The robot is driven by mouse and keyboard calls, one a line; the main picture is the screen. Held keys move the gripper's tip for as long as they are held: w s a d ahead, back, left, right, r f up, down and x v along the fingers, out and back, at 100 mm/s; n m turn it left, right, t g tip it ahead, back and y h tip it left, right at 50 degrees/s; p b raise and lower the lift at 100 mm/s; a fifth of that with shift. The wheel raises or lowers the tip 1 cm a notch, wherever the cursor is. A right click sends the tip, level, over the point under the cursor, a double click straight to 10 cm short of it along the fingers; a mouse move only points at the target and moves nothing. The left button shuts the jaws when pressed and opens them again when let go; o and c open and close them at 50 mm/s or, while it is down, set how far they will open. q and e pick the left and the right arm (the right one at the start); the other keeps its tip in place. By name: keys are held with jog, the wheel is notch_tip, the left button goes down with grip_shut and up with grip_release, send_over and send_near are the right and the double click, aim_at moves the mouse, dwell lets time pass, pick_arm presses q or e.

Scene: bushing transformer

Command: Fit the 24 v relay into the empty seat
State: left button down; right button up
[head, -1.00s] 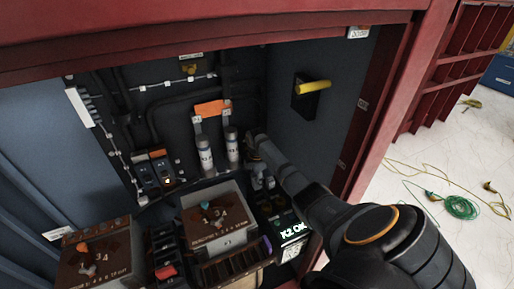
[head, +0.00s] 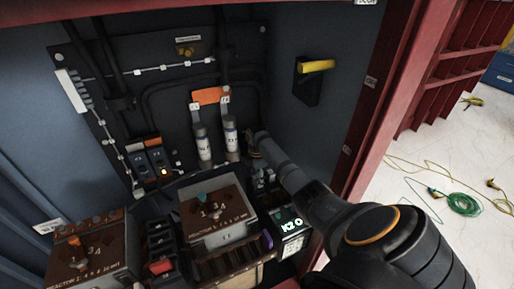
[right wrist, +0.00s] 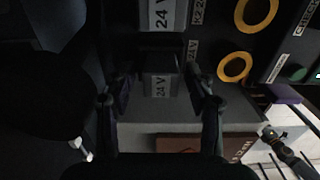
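In the right wrist view a grey block marked 24 V (right wrist: 160,86) lies between the fingers of my right gripper (right wrist: 160,75). Its fingers stand on both sides of the block, with a dark gap at least on the left, so it looks open. A larger grey face, also marked 24 V (right wrist: 163,16), shows just above it; I cannot tell which marking is on the relay. In the head view my right gripper (head: 255,148) is low at the back panel, right of two upright cylinders. The empty seat cannot be made out. My left gripper is not in view.
Upright cylinders (head: 231,136) stand close left of my right gripper. A yellow handle (head: 316,66) is on the right wall. Cables (head: 462,204) lie on the floor outside.

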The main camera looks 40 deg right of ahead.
aim_at(257, 176)
jog(key=shift+r, duration=0.1)
jog(key=shift+r, duration=0.35)
notch_tip(257, 176, up, 12)
jog(key=b, duration=0.1)
jog(key=shift+f, duration=0.25)
